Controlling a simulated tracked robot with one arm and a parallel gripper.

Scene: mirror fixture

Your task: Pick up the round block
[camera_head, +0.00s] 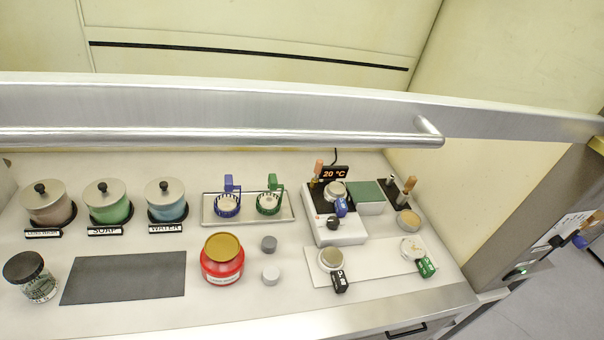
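Two small round grey blocks stand on the white bench, just right of a red jar with a gold lid. The darker grey block (268,243) is farther back. The lighter grey block (270,275) is nearer the front edge. They stand a little apart. I cannot tell which of them is the round block of the task. My gripper does not show in this view, and nothing is seen touching either block.
A metal sash bar with a handle (220,136) crosses above the bench. The red jar (222,262) is close to the blocks. Lidded pots (108,203) stand behind left, beyond a dark mat (125,278). A hot plate (340,228) and white tray (385,261) are right.

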